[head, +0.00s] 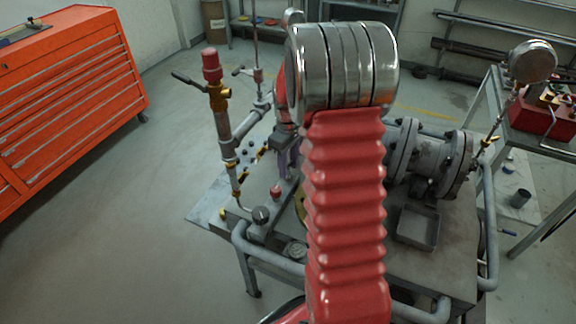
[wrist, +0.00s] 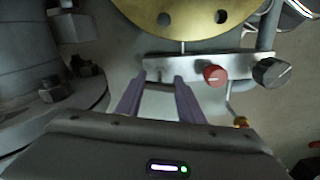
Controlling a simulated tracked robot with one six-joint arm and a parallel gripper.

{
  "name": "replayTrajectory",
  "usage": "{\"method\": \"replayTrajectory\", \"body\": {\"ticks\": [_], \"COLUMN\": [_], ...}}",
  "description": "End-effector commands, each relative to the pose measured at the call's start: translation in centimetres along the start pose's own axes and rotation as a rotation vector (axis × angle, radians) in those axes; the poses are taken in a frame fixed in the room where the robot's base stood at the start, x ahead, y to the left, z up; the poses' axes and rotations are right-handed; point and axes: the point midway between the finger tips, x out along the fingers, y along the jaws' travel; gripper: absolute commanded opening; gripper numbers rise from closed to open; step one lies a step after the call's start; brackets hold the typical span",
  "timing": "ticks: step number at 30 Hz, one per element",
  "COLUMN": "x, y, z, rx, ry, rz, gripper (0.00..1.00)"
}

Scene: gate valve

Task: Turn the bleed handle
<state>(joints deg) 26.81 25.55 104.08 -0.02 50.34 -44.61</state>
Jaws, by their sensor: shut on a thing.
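A red knob (wrist: 214,75) and a black knob (wrist: 271,72) sit further right on the plate. In the head view my gripper (head: 288,176) points down beside the red knob (head: 276,191), partly behind my red arm. The handle itself cannot be made out there.
A yellow disc (wrist: 190,18) lies just beyond the plate. A grey flange with bolts (wrist: 60,95) is close on the left. In the head view, an upright pipe with a red cap (head: 212,66) stands left of my arm, and a tray (head: 418,227) sits at right.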

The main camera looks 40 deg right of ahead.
Motion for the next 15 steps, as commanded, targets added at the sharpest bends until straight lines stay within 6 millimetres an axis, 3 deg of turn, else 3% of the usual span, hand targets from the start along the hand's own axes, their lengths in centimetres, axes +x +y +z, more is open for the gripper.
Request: {"method": "replayTrajectory", "body": {"ticks": [15], "x": [0.04], "y": [-0.03], "z": [0.11], "rx": [-0.136], "ry": [-0.002], "rz": [-0.002], "gripper": [0.12]}}
